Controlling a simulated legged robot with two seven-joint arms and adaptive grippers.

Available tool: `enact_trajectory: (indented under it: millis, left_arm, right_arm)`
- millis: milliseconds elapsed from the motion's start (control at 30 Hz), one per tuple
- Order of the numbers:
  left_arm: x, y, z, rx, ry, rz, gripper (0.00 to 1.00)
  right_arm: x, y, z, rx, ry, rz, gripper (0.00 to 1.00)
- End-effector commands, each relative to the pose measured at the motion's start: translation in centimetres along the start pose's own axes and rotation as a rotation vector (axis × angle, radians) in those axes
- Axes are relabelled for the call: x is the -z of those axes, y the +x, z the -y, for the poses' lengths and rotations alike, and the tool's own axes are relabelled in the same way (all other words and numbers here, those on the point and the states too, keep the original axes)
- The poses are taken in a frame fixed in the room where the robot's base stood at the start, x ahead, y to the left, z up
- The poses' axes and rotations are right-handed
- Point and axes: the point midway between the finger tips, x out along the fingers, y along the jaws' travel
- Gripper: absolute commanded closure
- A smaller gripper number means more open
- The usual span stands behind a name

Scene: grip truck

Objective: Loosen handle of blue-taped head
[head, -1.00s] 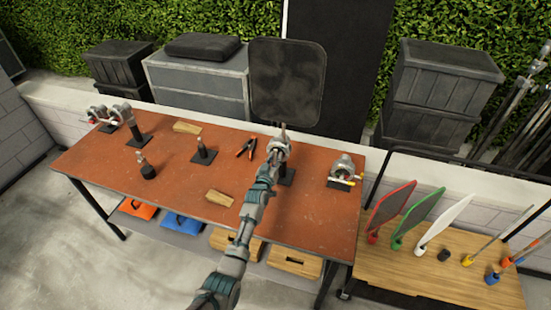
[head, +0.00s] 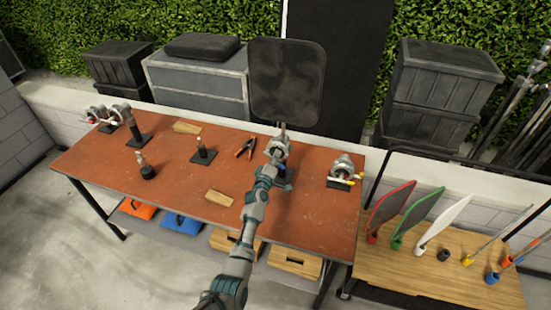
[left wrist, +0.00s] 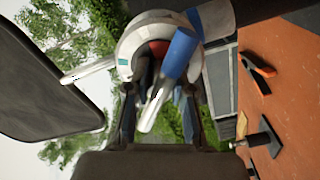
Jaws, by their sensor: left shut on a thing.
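The grip head (head: 278,146) stands on a dark stand on the orange table and carries a black panel (head: 287,82). In the left wrist view the round pale-grey head (left wrist: 140,42) fills the top middle. A bar with a blue band (left wrist: 180,52) and silver end, seemingly its handle, crosses in front of it. My left gripper (head: 270,168) is at the head. Its dark fingers (left wrist: 158,108) are on either side of the bar and shut on it. The exact contact is partly hidden. My right gripper is not in view.
The table (head: 110,170) holds other heads on stands, such as a right one (head: 342,168), plus orange-handled pliers (head: 245,148) and wood blocks (head: 219,198). A wooden cart (head: 430,270) with coloured paddles stands at right. The table's front middle is mostly clear.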

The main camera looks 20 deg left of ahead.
Motion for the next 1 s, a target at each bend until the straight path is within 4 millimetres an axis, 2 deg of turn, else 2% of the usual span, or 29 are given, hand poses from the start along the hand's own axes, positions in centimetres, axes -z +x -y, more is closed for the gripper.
enact_trajectory:
  millis: [33,500,1000]
  left_arm:
    - [-0.27,-0.09,0.46,0.008,-0.047,0.005,1.00]
    - [-0.38,-0.11,0.54,0.011,-0.452,0.005,1.00]
    - [-0.47,-0.14,0.72,0.014,-0.644,0.005,1.00]
  right_arm:
    - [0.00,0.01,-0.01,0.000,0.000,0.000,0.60]
    - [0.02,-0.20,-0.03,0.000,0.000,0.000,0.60]
    - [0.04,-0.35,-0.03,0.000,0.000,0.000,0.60]
